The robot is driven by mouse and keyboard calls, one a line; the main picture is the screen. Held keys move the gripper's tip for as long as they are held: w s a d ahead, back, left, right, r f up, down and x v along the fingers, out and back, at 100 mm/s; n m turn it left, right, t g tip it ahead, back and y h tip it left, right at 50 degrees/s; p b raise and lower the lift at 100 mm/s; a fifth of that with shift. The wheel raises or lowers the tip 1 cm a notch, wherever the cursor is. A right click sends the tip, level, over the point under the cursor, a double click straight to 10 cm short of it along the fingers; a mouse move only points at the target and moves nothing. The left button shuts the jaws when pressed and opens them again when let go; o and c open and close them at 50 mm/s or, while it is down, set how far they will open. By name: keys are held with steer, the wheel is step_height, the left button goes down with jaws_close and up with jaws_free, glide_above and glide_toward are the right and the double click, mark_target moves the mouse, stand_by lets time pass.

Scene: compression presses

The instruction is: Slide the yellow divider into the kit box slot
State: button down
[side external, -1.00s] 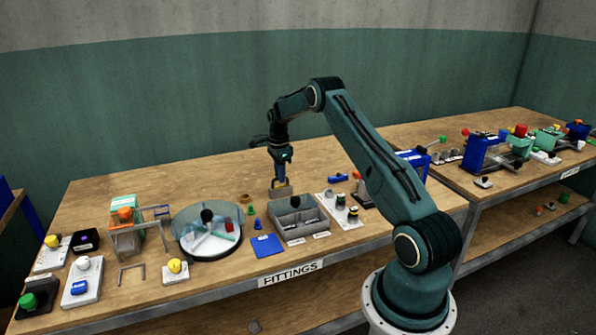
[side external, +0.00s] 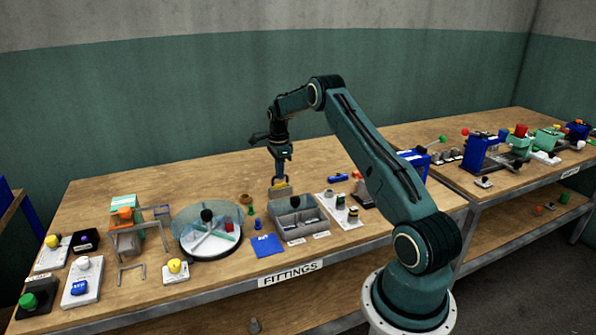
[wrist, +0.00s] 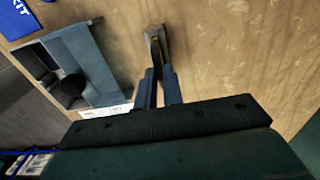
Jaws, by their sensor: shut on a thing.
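My gripper (side external: 279,180) is shut on the yellow divider (side external: 282,192), just behind the kit box. The divider looks like a small, dull yellow plate hanging below the fingers. In the wrist view my fingers (wrist: 157,85) close on it, and it shows as a narrow edge-on strip (wrist: 154,42) with a yellow line. The kit box (side external: 299,238) is grey and open, with inner compartments. It also shows at the left of the wrist view (wrist: 100,70), apart from the divider. I cannot make out the slot clearly.
A blue card (side external: 266,246) lies left of the box. A round dish (side external: 182,243) stands further left. A white board with small fittings (side external: 352,222) is close on the right. Small green and blue pegs stand between dish and box. The table behind is clear.

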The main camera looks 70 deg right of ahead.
steer(key=shift+r, duration=2.05)
stand_by(0.8)
steer(key=shift+r, duration=1.8)
steer(key=shift+s+a, duration=0.1)
steer(key=s+a+r+n, duration=0.2)
steer(key=s+a+n, duration=1.2)
steer(key=n, duration=0.4)
steer(key=shift+f, duration=0.2)
steer(key=shift+f, duration=2.75)
